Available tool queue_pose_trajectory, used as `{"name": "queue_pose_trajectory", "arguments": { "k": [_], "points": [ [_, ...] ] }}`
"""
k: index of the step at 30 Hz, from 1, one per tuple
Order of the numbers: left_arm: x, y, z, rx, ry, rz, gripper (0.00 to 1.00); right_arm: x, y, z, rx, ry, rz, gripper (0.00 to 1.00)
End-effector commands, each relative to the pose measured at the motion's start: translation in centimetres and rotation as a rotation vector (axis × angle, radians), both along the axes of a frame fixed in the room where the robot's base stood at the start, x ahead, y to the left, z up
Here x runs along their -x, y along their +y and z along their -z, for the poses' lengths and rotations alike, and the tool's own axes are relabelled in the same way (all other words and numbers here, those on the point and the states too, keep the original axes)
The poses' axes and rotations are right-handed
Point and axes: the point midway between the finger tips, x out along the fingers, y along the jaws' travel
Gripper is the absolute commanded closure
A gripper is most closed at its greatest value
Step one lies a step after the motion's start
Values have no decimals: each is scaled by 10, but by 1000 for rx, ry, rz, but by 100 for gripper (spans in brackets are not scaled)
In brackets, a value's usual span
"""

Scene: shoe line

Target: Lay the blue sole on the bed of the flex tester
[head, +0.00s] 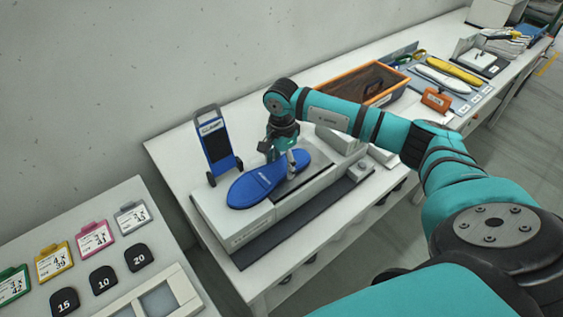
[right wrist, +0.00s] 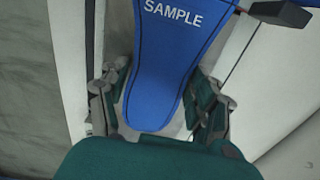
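The blue sole (head: 257,186) lies along the top of the pale flex tester (head: 250,222), its broad end toward the left front. My right gripper (head: 287,158) is over the sole's far end and partly hides it. In the right wrist view the blue sole (right wrist: 172,50), marked SAMPLE, runs between the two fingers of my right gripper (right wrist: 158,105). The fingers stand apart, one on each side of the narrow end, with a slight gap visible at the left. Whether a pad touches the edge is unclear. My left gripper is not in view.
A small blue hand-truck-shaped stand (head: 216,146) stands close behind the tester. An orange-rimmed bin (head: 358,88) and shoe parts are farther right. A panel with numbered black pieces (head: 103,280) and coloured tags is at the lower left. A wall runs behind the table.

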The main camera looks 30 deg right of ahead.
Motion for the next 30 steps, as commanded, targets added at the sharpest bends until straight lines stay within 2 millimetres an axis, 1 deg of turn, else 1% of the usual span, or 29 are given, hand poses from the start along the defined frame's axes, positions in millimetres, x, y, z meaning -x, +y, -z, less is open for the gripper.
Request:
{"name": "queue_pose_trajectory", "arguments": {
  "k": [1, 5, 11, 13, 16, 20, 27, 30],
  "points": [
    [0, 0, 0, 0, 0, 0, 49, 0, 0, -1, 0, -1, 0, 28],
    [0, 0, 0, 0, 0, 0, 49, 0, 0, 0, 0, -1, 0, 11],
    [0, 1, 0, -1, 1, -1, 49, 0, 0, 0, 0, 0, 0, 11],
    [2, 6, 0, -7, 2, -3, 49, 0, 0, 0, 0, 1, 0, 11],
    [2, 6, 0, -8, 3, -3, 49, 0, 0, -6, 0, -2, 0, 11],
    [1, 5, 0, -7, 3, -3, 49, -1, -1, -26, 1, -5, 1, 11],
    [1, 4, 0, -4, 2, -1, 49, -1, -1, -78, 1, -6, -1, 11],
    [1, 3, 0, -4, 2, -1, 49, -1, -1, -96, 0, -4, 0, 11]
  ]
}}
